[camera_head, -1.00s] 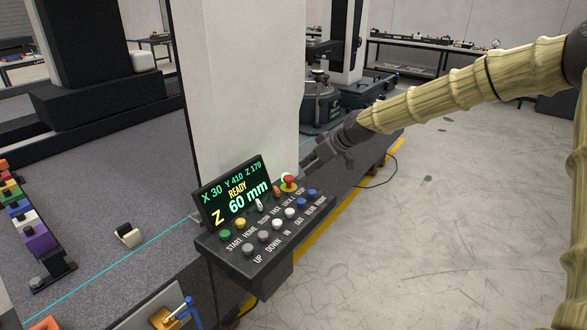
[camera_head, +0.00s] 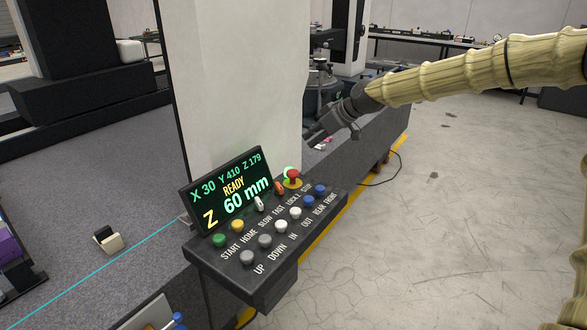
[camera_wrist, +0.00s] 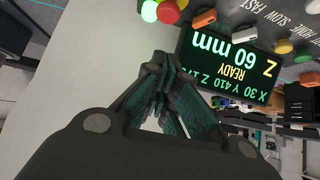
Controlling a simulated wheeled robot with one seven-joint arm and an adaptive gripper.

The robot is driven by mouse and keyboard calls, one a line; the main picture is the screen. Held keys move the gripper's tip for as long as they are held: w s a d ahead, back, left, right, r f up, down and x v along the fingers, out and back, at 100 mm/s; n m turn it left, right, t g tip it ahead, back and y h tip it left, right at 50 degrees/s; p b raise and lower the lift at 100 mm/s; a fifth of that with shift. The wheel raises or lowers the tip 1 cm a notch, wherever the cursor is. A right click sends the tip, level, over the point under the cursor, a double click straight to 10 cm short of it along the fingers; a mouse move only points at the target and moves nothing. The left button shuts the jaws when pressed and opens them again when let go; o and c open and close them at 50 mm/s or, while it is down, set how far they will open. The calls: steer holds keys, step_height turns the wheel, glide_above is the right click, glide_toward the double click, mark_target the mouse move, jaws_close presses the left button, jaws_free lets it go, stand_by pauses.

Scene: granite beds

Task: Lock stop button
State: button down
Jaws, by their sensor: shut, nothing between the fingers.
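The red stop button (camera_head: 293,174) stands on a yellow base at the far right corner of the control panel (camera_head: 300,246). A green glow (camera_head: 287,171) shows beside and behind it. An orange lever (camera_head: 279,188) sits next to it, near the LOCK Z lettering. In the wrist view the red button (camera_wrist: 168,12) and the green light (camera_wrist: 149,11) are at the top edge, partly cut off. My gripper (camera_head: 312,140) is shut and empty, above and behind the button, apart from it. Its fingers also show in the wrist view (camera_wrist: 158,65).
The screen (camera_head: 232,190) reads READY, Z 60 mm. A white lever (camera_head: 259,204) and several coloured push buttons fill the panel. A pale column (camera_head: 235,80) stands close behind it. The floor to the right (camera_head: 440,220) is clear.

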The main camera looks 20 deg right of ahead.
steer(key=shift+s+d, duration=0.1)
steer(key=shift+d, duration=0.15)
steer(key=p, duration=0.2)
glide_above(295, 172)
step_height(295, 172, down, 7)
steer(key=shift+s+r, duration=0.15)
step_height(295, 172, down, 3)
steer(key=shift+r, duration=0.1)
steer(key=shift+f, duration=0.75)
steer(key=shift+f, duration=0.15)
